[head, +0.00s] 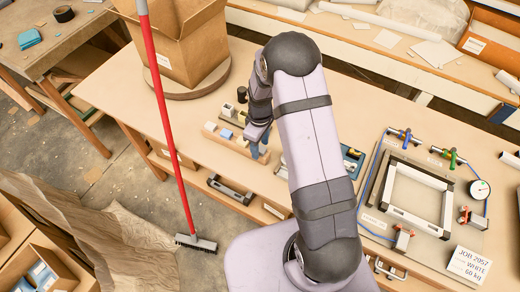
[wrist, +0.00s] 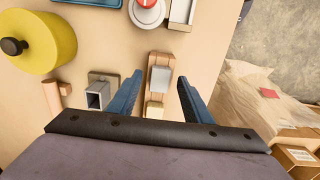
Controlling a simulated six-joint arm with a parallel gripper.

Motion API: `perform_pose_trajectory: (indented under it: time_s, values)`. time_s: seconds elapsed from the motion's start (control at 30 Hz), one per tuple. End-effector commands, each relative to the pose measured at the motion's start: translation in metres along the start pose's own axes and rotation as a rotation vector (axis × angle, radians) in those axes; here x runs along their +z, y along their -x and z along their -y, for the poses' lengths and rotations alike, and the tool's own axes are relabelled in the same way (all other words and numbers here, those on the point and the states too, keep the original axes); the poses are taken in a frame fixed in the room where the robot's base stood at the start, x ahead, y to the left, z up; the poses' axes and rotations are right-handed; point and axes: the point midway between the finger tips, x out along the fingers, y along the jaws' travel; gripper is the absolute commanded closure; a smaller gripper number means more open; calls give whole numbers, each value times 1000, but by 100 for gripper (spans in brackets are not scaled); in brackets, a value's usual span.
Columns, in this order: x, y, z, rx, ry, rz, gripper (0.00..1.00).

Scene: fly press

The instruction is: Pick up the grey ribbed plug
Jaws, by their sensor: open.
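My gripper (wrist: 160,79) is open, its two blue fingers apart on either side of a small wooden holder. A light grey block (wrist: 160,80), which may be the grey ribbed plug, sits in that holder between the fingers, with no clear contact. Its ribs are too small to make out. A grey square hollow piece (wrist: 97,95) stands on a brown base to the left of the fingers. In the head view my gripper (head: 260,146) is low over the small wooden parts on the bench, and the arm hides part of this area.
A yellow round thing with a black knob (wrist: 40,42) lies left, and a red-and-white round part (wrist: 147,12) lies beyond the fingers. A cardboard box (head: 180,45) stands on a round board. A broom with a red handle (head: 168,110) stands before the bench. A clamp frame (head: 415,192) lies right.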

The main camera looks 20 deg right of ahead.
Motion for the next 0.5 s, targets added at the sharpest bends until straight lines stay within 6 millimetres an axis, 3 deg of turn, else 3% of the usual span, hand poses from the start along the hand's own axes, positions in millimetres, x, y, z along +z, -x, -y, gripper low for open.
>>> perform_pose_trajectory:
  time_s: [0.3, 0.47, 0.5]
  values:
    - [0, -3, 0, 1, 0, -1, 57]
    - [0, -2, 0, 1, 0, -1, 95]
    - [0, -2, 0, 1, 0, -1, 97]
